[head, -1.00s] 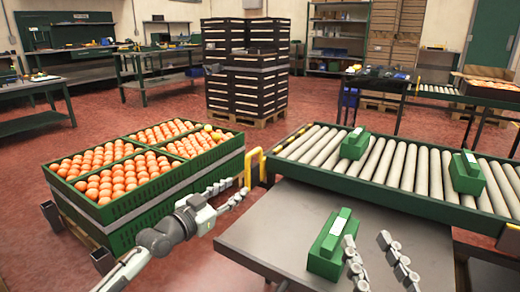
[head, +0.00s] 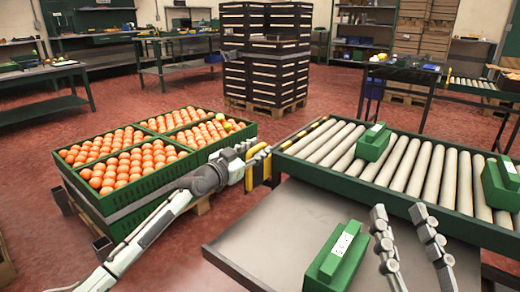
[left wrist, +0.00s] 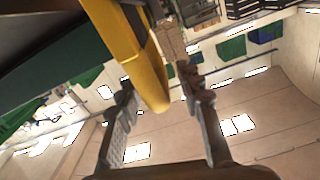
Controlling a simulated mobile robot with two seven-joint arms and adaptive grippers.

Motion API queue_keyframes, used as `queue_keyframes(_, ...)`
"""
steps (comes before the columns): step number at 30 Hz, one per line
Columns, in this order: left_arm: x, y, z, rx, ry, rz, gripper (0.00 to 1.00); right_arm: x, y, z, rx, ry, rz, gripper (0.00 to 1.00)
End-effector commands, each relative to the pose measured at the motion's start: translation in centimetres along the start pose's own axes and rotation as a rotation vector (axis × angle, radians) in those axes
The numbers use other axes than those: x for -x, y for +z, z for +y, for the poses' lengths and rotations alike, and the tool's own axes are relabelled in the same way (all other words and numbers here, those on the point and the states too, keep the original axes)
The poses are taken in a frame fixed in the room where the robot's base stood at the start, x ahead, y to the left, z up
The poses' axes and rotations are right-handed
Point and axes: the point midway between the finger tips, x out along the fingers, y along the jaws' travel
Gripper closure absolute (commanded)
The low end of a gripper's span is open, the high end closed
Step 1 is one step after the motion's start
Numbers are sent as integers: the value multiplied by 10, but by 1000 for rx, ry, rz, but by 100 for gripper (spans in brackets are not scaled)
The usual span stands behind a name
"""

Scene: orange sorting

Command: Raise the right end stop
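A yellow end stop (head: 267,166) stands at the left end of the roller conveyor (head: 340,175). Which stop the task calls the right one I cannot tell. My left gripper (head: 254,158) is at this yellow part and partly hides it. In the left wrist view the yellow bar (left wrist: 146,62) reaches in between the two spread fingers of the left gripper (left wrist: 158,82), with gaps visible near its lower end. My right gripper (head: 405,235) is open and empty over the grey table, right of a green box (head: 337,258).
Two more green boxes stand on the conveyor, one near its left part (head: 373,143) and one at the right (head: 503,183). Green crates of oranges (head: 165,190) stand on a pallet at the left. Stacked black crates (head: 265,60) stand behind. The grey table (head: 270,225) is clear at left.

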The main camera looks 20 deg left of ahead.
Motion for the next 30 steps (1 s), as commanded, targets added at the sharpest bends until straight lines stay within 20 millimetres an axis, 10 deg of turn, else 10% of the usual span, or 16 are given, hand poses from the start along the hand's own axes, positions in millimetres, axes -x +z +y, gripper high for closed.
queue_keyframes(12,-14,0,0,0,0,0,64,0,-5,1,3,1,35,60)
queue_keyframes(21,-14,0,0,-1,0,0,99,0,-5,1,3,1,35,60)
queue_keyframes(30,-13,0,-1,-2,-2,0,100,-1,-5,1,3,1,35,60)
